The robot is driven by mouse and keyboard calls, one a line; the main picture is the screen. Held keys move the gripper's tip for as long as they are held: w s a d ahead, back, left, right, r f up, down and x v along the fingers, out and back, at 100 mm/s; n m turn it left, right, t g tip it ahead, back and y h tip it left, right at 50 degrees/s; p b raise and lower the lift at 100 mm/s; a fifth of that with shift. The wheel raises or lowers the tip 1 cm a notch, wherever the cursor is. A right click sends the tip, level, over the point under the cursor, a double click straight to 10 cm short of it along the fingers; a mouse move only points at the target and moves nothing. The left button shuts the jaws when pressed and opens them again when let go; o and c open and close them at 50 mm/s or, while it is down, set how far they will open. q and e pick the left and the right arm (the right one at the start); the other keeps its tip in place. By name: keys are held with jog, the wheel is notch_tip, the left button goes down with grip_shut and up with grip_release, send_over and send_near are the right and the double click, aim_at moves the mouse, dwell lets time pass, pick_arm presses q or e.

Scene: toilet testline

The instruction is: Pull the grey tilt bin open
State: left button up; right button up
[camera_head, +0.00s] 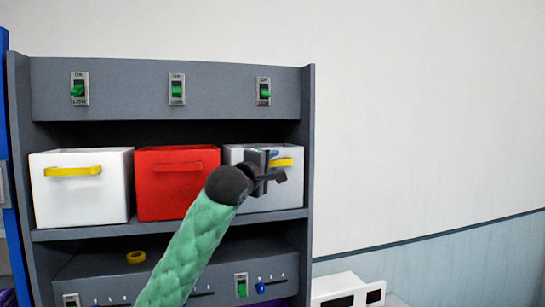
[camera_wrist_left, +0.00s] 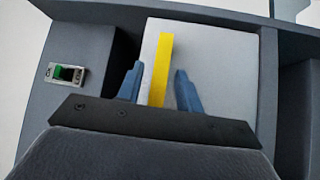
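The grey tilt bin (camera_head: 288,193) sits at the right end of the middle shelf, with a yellow bar handle (camera_head: 284,162) on its front. In the left wrist view the bin's pale front (camera_wrist_left: 221,62) fills the middle, with the yellow handle (camera_wrist_left: 163,52) upright in the picture. My left gripper (camera_head: 272,166) is in front of the bin and hides part of its front and handle. In the left wrist view my left gripper (camera_wrist_left: 160,69) is open, with one blue finger on each side of the handle and visible gaps. My right gripper is not in view.
A red bin (camera_head: 165,190) stands left of the grey one, and a white bin (camera_head: 82,195) with a yellow handle is farther left. The shelf's right side wall (camera_head: 307,150) is close to the grey bin. A panel with green switches (camera_head: 177,89) runs above.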

pick_arm(q)
jog(key=shift+w+d, duration=0.1)
jog(key=shift+w, duration=0.2)
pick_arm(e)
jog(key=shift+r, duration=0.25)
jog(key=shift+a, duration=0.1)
pick_arm(q)
grip_shut()
jog(key=shift+f, duration=0.1)
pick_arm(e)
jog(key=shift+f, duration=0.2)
